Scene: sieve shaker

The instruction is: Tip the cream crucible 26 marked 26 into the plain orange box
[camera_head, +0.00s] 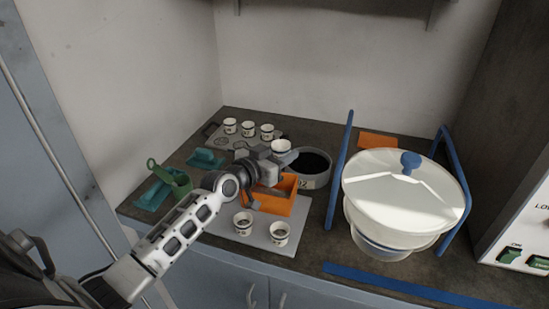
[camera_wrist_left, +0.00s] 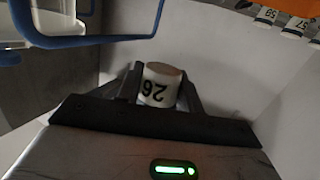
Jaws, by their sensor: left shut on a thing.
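My left gripper (camera_head: 279,157) is shut on the cream crucible 26 (camera_head: 281,146), which it holds in the air near the back of the plain orange box (camera_head: 272,204). In the left wrist view the crucible (camera_wrist_left: 158,88) sits between the fingers (camera_wrist_left: 158,95), with its 26 upside down in the picture. I cannot see what is inside it. The orange box stands on a light mat, partly hidden by my gripper and arm. An orange surface also shows at the top right of the left wrist view (camera_wrist_left: 296,6). My right gripper is not in view.
Two crucibles (camera_head: 243,222) (camera_head: 279,234) stand in front of the box. Several more (camera_head: 230,126) stand at the back left. A dark-filled round pan (camera_head: 316,166) is behind the box. The white-lidded sieve shaker (camera_head: 400,190) with blue bars is right. A green scoop (camera_head: 172,178) lies left.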

